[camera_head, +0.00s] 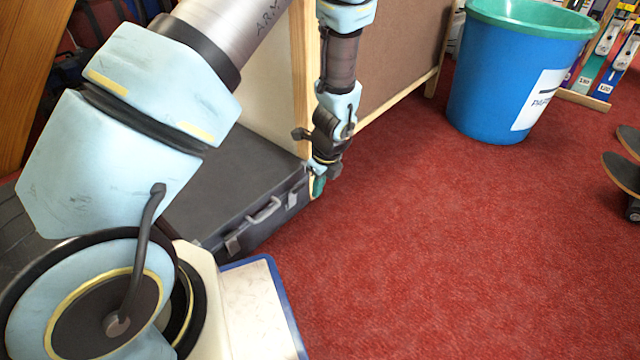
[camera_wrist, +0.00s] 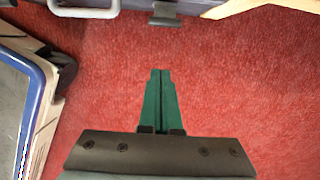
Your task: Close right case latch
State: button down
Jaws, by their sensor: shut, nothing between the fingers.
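A dark grey case (camera_head: 235,185) lies on the red carpet in the head view. Its front edge also shows along the top of the wrist view (camera_wrist: 130,18). A pale carry handle (camera_head: 265,210) is on its front, with a left latch (camera_head: 232,244) on one side and the right latch (camera_head: 292,199) on the other. In the wrist view the right latch (camera_wrist: 163,15) is a small grey flap beyond the fingertips; its exact angle is unclear. My gripper (camera_head: 318,187) has green fingers (camera_wrist: 161,75), shut together and empty. They point down in front of the case's right end, apart from the latch.
A wooden-framed board (camera_head: 400,50) stands behind the case. A blue bin with a green rim (camera_head: 500,85) is at the back right. Skateboards (camera_head: 622,172) lie at the right edge. The carpet in the middle is clear.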

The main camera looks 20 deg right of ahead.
aim_at(299, 188)
jog(key=w, duration=0.1)
jog(key=w+a+f+b, duration=0.2)
jog(key=w, duration=0.1)
jog(key=shift+f, duration=0.15)
jog(key=p, duration=0.2)
jog(key=w+a+r+p, duration=0.1)
jog(key=p, duration=0.1)
jog(key=shift+w+r, duration=0.1)
jog(key=shift+w, duration=0.35)
jog(key=shift+f, duration=0.2)
